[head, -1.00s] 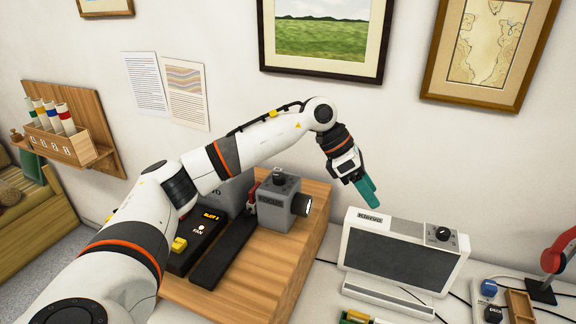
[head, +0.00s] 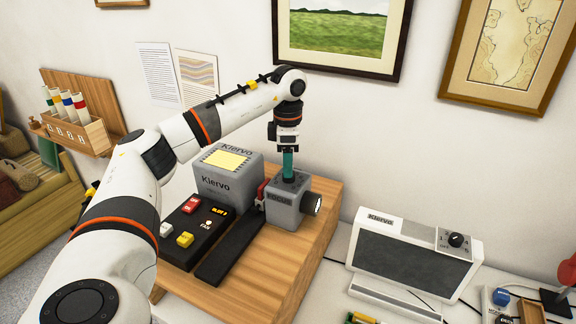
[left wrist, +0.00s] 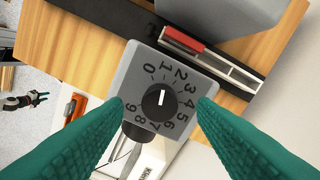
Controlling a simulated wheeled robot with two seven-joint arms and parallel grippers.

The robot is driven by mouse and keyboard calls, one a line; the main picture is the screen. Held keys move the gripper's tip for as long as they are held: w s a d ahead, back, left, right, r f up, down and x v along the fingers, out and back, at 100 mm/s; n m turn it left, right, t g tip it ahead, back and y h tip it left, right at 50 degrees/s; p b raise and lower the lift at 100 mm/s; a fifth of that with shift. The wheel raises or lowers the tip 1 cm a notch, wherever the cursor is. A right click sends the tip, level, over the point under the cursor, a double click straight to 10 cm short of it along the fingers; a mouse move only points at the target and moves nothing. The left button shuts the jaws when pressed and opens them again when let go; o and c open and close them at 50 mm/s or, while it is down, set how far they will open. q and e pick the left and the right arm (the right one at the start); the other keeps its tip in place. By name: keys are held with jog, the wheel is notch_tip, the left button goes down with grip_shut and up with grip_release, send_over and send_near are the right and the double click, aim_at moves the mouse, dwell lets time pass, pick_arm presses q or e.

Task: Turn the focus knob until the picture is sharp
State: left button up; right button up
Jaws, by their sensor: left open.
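The focus knob (left wrist: 161,99) is a black round dial with a white pointer line on top of the grey focus box (head: 287,206). In the left wrist view its face is ringed by digits from 0 to 9, and the line lies roughly between the 2 and 9 sides of the dial. My left gripper (head: 288,178) points straight down over the box in the head view. Its teal fingers are open on either side of the knob in the left wrist view; I cannot tell whether they touch it. In the head view the fingers hide the knob.
A grey Klervo projector body (head: 228,180) and a black panel with red, white and yellow switches (head: 192,231) stand left of the box on the wooden stand (head: 310,262). A white Klervo unit with a dark screen (head: 413,262) stands right.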

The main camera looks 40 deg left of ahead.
pick_arm(q)
jog(key=shift+f, duration=1.3)
jog(key=c, duration=1)
jog(key=shift+o, duration=0.2)
jog(key=shift+m, duration=0.3)
